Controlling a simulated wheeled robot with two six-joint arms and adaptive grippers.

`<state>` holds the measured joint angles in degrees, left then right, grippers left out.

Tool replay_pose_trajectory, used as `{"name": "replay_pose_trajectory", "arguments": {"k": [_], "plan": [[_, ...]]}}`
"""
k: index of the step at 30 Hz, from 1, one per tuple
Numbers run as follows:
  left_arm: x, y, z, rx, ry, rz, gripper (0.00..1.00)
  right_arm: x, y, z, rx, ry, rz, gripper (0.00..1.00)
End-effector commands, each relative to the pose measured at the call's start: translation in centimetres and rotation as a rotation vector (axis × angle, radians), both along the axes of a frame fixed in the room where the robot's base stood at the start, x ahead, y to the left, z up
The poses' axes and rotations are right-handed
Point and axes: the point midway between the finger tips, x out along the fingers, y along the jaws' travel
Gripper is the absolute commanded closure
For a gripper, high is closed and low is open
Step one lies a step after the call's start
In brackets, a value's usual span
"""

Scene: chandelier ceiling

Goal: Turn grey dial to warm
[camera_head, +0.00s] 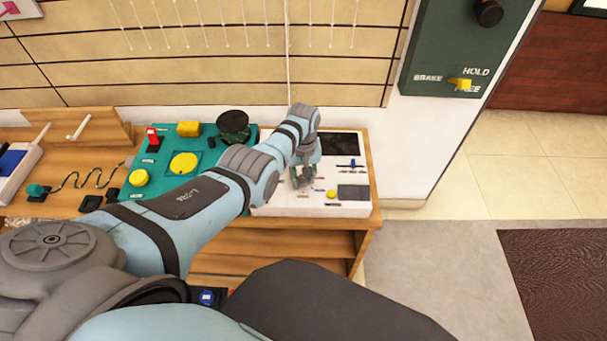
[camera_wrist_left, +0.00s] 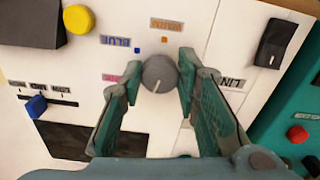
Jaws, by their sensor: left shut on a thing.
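The grey dial (camera_wrist_left: 158,72) is a round knob on a white panel (camera_wrist_left: 205,28). A short white mark shows at its lower edge in the left wrist view, on the side away from the orange label. This orange label (camera_wrist_left: 166,25), likely the warm one, lies above the dial; a blue label (camera_wrist_left: 115,41) and a pink label (camera_wrist_left: 112,77) lie to its left. My left gripper (camera_wrist_left: 160,67) has its fingers on both sides of the dial, shut on it. In the head view my left gripper (camera_head: 304,180) reaches down onto the white panel and hides the dial.
A yellow button (camera_wrist_left: 78,19), a blue slider (camera_wrist_left: 37,106) and a dark switch (camera_wrist_left: 276,43) share the white panel. A teal panel (camera_head: 206,178) with yellow and red controls adjoins it. Both stand on a wooden shelf (camera_head: 270,243) against the wall. Floor is clear at right.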

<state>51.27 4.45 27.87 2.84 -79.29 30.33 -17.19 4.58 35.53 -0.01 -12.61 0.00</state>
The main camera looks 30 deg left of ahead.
Motion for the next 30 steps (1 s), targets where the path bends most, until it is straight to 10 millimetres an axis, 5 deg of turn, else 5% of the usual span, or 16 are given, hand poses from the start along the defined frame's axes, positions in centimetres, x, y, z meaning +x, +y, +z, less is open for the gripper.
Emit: {"name": "replay_pose_trajectory", "arguments": {"k": [12, 29, 30], "plan": [[0.16, -0.1, 0.07, 0.001, -0.002, 0.221, 0.99, 0.0, 0.06, 0.27, 0.001, 0.0, 0.0, 0.21], [0.2, -0.09, 0.06, 0.0, -0.003, 0.26, 0.99, 0.0, 0.05, 0.29, 0.001, 0.0, 0.0, 0.21], [0.2, -0.09, 0.06, 0.0, -0.003, 0.259, 0.68, 0.0, 0.05, 0.29, 0.001, 0.0, 0.0, 0.21]]}}
